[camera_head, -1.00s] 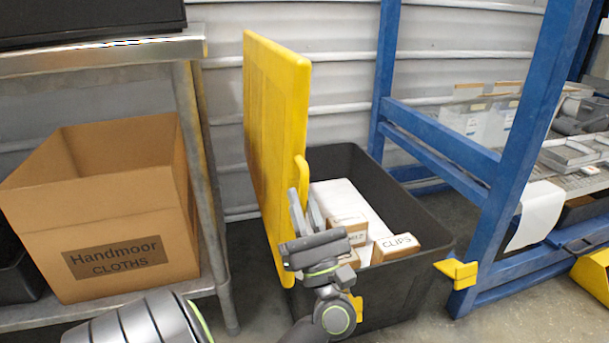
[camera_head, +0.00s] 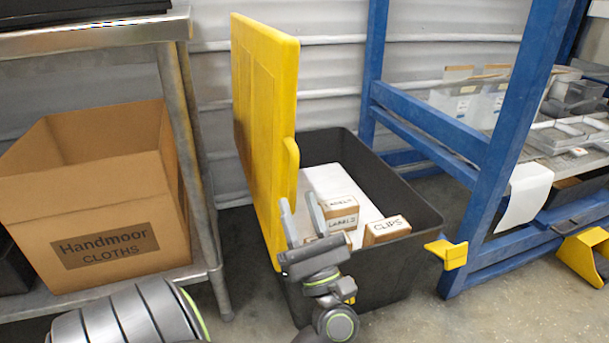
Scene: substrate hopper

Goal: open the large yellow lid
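The large yellow lid (camera_head: 262,115) stands upright, swung up along the left side of a black bin (camera_head: 402,262). Its handle (camera_head: 291,167) sticks out on the lid's right edge. The bin is open at the top. My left gripper (camera_head: 301,212) is at the bin's near left corner, just below the handle. Its two fingers point up and are spread apart with nothing seen between them. I cannot tell whether a finger touches the lid. My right gripper is not in view.
Inside the bin are a white block (camera_head: 335,183), a labels box (camera_head: 339,214) and a CLIPS box (camera_head: 386,230). A blue rack (camera_head: 520,120) stands right; a metal table (camera_head: 185,130) with a cardboard box (camera_head: 105,235) stands left.

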